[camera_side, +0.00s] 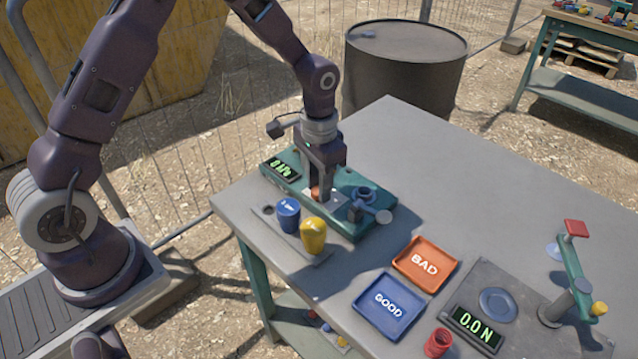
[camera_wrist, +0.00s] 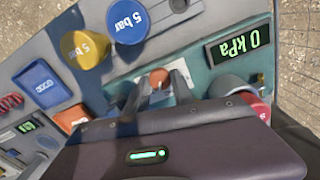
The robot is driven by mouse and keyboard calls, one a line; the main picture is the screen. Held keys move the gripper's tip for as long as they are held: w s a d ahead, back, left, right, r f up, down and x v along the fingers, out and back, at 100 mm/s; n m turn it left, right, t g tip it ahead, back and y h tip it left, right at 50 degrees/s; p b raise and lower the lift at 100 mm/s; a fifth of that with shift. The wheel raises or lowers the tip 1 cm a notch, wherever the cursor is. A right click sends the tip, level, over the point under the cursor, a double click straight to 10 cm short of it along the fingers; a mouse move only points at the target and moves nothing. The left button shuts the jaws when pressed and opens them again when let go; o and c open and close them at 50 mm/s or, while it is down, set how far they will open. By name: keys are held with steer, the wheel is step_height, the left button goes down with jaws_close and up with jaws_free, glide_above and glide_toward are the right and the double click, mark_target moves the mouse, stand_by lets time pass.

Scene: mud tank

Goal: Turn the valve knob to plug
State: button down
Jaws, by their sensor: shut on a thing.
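The valve knob (camera_side: 315,193) is small and orange and sits on a pale plate on the green test unit (camera_side: 347,230). My gripper (camera_side: 321,196) points down over it, with its fingers around the knob. In the wrist view the orange knob (camera_wrist: 159,77) shows between the two fingers of my gripper (camera_wrist: 158,86), which are shut on it. The plate's markings are mostly hidden by the fingers, so I cannot read the knob's setting. The unit's display (camera_wrist: 238,45) reads 0 kPa.
Blue (camera_side: 288,214) and yellow (camera_side: 313,235) 5 bar pieces stand in front of the unit. A metal fitting (camera_side: 362,200) is just right of my gripper. Orange BAD (camera_side: 427,246) and blue GOOD (camera_side: 371,319) trays lie nearer. The back right table (camera_side: 480,190) is clear.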

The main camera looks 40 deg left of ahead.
steer(key=shift+m, duration=2.3)
steer(key=shift+w, duration=0.1)
steer(key=c, duration=1.1)
jaws_free()
step_height(320, 180, up, 7)
steer(key=shift+r, duration=0.1)
